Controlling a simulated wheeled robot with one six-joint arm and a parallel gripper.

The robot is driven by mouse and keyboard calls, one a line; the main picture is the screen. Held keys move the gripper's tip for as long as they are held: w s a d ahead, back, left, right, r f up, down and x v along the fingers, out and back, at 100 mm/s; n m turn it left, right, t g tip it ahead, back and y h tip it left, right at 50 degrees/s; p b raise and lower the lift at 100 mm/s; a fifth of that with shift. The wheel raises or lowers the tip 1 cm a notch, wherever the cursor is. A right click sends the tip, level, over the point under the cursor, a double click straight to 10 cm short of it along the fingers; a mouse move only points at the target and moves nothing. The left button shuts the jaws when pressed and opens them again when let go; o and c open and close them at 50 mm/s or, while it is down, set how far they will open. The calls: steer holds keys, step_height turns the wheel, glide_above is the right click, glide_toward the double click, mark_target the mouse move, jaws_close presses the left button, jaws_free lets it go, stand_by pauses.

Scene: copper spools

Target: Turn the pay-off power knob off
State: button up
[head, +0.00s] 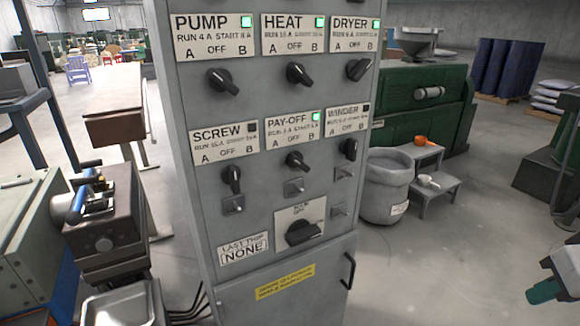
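The pay-off knob (297,161) is a black rotary knob in the middle of the lower row on a grey control cabinet (225,112). Its handle is tilted off vertical, slanting from upper left to lower right. The plate above it (292,130) reads PAY-OFF, with A, OFF and B, and its lamp (316,116) is lit green. The screw knob (232,179) on its left and the winder knob (348,149) on its right stand about upright, with dark lamps. No gripper fingers show in the head view, and nothing touches the knob.
Pump (223,81), heat (299,74) and dryer (358,69) knobs sit above, turned, with green lamps. A larger main knob (303,232) sits below. A door handle (348,270) sticks out lower right. A brown machine (105,225) stands left; a grey bin (386,187) stands right.

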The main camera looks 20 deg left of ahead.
steer(key=w+a+n+t+y, duration=0.2)
steer(key=w+a+n+t, duration=0.15)
steer(key=w+a, duration=0.5)
steer(key=n+t+y, duration=0.4)
steer(key=n+y, duration=0.7)
steer(key=n, duration=0.1)
glide_toward(301, 165)
steer(key=x, duration=0.9)
steer(key=shift+d, duration=0.1)
jaws_close()
